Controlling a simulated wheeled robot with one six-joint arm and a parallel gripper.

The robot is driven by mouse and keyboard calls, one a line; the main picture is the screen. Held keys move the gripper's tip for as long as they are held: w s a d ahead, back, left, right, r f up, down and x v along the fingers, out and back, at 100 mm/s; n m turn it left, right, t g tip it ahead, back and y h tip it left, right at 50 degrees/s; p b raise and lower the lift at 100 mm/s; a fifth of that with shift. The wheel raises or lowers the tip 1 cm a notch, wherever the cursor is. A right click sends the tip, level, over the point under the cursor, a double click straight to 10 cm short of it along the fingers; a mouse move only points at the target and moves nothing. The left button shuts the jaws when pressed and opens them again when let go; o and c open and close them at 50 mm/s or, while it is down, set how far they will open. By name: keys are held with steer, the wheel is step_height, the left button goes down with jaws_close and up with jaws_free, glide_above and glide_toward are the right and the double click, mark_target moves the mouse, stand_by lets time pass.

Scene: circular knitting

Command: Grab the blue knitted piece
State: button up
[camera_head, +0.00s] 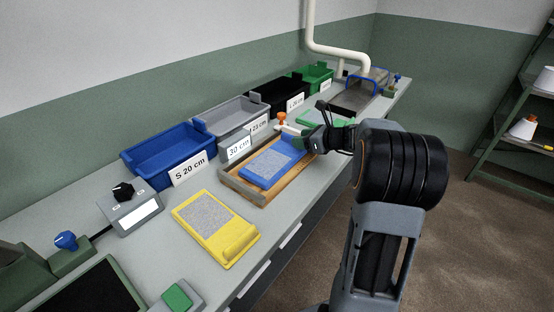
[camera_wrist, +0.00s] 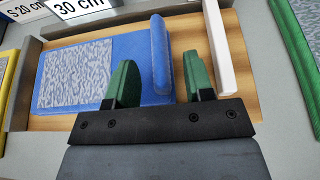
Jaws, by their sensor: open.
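The blue knitted piece (camera_head: 273,161) lies flat in a wooden tray (camera_head: 258,197) on the bench, with a grey patterned patch and a raised blue roll at its right end. In the wrist view the blue piece (camera_wrist: 150,62) fills the middle, its roll (camera_wrist: 161,55) upright. My gripper (camera_wrist: 159,80) is open, its two green fingers on either side of the roll's lower end in the picture. I cannot tell whether they touch it or how high they are above it. In the head view my gripper (camera_head: 308,137) is over the tray's right end, its fingertips unclear.
A yellow piece (camera_head: 214,228) lies left of the tray; a green piece (camera_head: 325,119) lies beyond it. Blue (camera_head: 168,154), grey (camera_head: 233,116), black and green bins line the back. A pale bar (camera_wrist: 219,48) stands right of the roll. An orange knob (camera_head: 282,117) is near the tray.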

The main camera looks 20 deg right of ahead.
steer(key=shift+x, duration=1.1)
steer(key=shift+c, duration=0.3)
jaws_close()
